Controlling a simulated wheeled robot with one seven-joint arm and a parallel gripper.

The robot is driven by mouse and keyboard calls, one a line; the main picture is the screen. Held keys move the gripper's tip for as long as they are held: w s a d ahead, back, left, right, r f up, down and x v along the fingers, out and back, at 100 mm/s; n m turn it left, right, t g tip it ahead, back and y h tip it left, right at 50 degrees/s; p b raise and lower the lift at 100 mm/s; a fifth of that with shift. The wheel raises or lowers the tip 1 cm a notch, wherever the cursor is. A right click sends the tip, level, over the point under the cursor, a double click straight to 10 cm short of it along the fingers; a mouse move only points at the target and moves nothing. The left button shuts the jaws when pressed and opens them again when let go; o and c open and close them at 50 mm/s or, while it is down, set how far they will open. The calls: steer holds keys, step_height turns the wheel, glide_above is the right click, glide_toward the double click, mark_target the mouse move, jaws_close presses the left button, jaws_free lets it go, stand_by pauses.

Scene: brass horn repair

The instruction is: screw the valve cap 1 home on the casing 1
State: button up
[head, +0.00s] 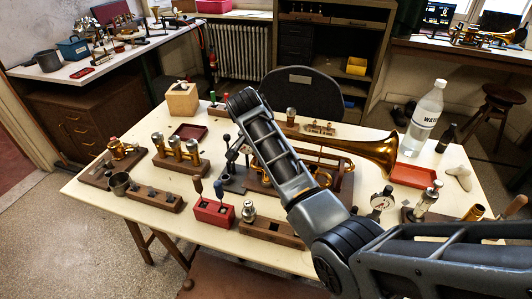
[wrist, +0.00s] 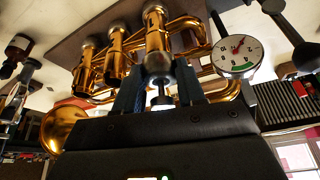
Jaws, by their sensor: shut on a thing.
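In the wrist view my gripper (wrist: 160,88) is shut on a small silvery valve cap (wrist: 158,62), with a short stem showing between the fingers. The cap lines up with the end of the nearest brass casing (wrist: 156,34). They look to meet, but I cannot tell whether the threads are engaged. Two more brass casings (wrist: 117,58) stand to the left in a row, with pale metal ends. In the head view the brass horn (head: 375,150) lies on the table, its bell to the right. My arm hides its valves and my gripper there.
A dial gauge (wrist: 236,55) is close to the right of the casings; it also shows in the head view (head: 381,202). A red tool block (head: 213,213) and a wooden block with three metal cylinders (head: 180,153) stand left. A water bottle (head: 424,117) stands behind the bell.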

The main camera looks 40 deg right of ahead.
steer(key=shift+w+f+m+g+b, duration=0.15)
steer(key=shift+m+g+b, duration=0.35)
steer(key=shift+m, duration=0.7)
steer(key=shift+m+g+b, duration=0.5)
steer(key=shift+m+b, duration=0.1)
steer(key=shift+m, duration=0.8)
steer(key=shift+w+m+b, duration=0.15)
steer(key=shift+m+b, duration=0.35)
steer(key=shift+m, duration=0.1)
steer(key=o, duration=1.2)
steer(key=shift+o, duration=0.2)
steer(key=shift+r, duration=0.2)
